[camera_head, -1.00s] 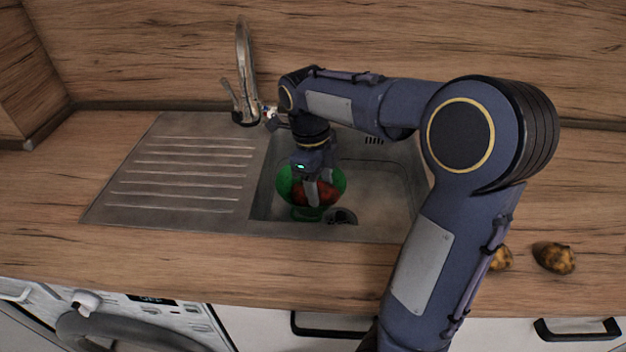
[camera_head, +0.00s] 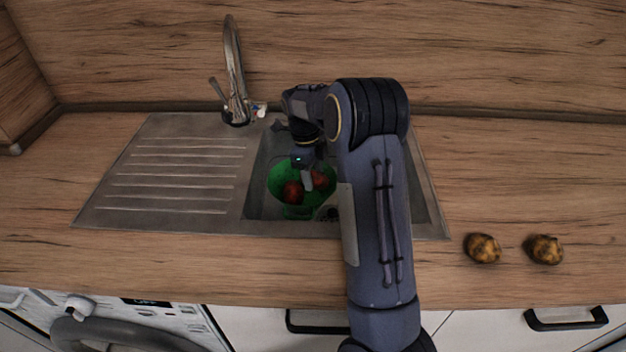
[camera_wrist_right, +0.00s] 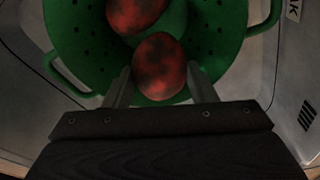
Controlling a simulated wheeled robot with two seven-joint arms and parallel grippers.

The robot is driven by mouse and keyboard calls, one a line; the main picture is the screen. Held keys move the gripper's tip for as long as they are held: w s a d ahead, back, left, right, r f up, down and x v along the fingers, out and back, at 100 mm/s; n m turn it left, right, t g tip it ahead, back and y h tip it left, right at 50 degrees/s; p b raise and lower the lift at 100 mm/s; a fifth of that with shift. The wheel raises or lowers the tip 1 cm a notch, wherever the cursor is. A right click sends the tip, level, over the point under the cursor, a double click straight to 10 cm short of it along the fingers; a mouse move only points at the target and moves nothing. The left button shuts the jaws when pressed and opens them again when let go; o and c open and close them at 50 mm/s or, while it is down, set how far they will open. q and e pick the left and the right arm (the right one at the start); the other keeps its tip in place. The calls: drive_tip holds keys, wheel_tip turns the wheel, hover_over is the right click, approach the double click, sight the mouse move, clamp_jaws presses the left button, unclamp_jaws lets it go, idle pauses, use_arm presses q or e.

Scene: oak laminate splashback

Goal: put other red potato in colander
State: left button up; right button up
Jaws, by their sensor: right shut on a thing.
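The green colander (camera_head: 284,172) stands in the sink basin, and its holes and handles show in the right wrist view (camera_wrist_right: 222,40). One red potato (camera_head: 292,192) lies in the colander; it also shows at the top of the right wrist view (camera_wrist_right: 134,12). My right gripper (camera_head: 310,180) reaches down into the colander, shut on the other red potato (camera_wrist_right: 159,66). That potato also shows in the head view (camera_head: 320,180), beside the first one. Whether it touches the colander's bottom I cannot tell. My left gripper is not in view.
The steel sink (camera_head: 432,222) has a ribbed drainboard (camera_head: 180,165) at left and a tap (camera_head: 234,75) behind. Two brown-yellow potatoes (camera_head: 482,248) (camera_head: 544,250) lie on the wooden counter at right. The counter behind them is clear.

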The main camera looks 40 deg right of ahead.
wheel_tip(320, 180, down, 2)
drive_tip(key=shift+f, duration=0.25)
